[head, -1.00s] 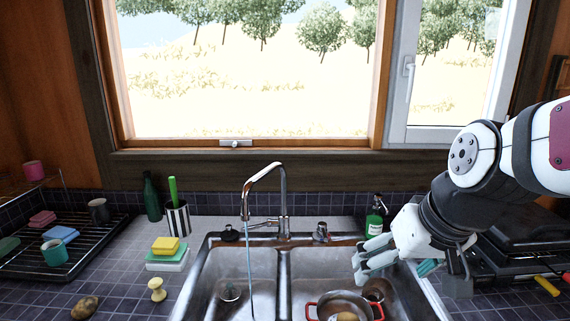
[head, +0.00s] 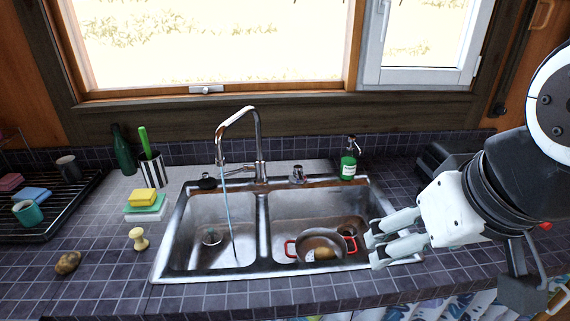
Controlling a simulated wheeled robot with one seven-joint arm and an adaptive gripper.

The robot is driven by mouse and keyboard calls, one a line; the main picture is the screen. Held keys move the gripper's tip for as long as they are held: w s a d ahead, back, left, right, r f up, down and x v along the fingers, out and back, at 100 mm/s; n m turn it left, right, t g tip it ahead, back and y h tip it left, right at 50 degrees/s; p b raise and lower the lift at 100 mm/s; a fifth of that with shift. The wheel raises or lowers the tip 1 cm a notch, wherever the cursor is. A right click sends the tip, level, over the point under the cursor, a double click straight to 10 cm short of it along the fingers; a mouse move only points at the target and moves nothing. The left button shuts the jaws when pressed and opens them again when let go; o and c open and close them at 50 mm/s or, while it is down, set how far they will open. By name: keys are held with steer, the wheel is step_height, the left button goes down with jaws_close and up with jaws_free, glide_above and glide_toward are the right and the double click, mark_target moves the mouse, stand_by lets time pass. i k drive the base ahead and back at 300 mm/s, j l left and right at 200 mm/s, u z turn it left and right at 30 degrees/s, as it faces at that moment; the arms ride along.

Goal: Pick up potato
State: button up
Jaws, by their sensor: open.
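A brown potato (head: 67,262) lies on the tiled counter at the far left front, left of the sink. A red-handled pan (head: 303,242) sits in the right sink basin, and a yellowish-brown, potato-like item (head: 323,254) lies in it; I cannot tell for sure what it is. My gripper (head: 374,251) is at the right edge of the sink, pointing left with its fingers apart and nothing between them. It is just right of the pan in the picture and far from the potato on the counter.
The steel double sink (head: 263,225) has running water in the left basin from the faucet (head: 240,140). A wooden knob-like tool (head: 138,238), sponges (head: 143,198), a striped cup (head: 153,172) and a dish rack (head: 62,205) stand left. A green soap bottle (head: 348,165) stands behind the sink.

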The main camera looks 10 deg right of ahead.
mark_target(70, 260)
steer(key=u, duration=1.5)
steer(key=z, duration=1)
steer(key=i+j+u, duration=0.1)
steer(key=j+u, duration=0.25)
steer(key=i+j+u, duration=0.2)
steer(key=j+u, duration=0.15)
steer(key=j, duration=0.15)
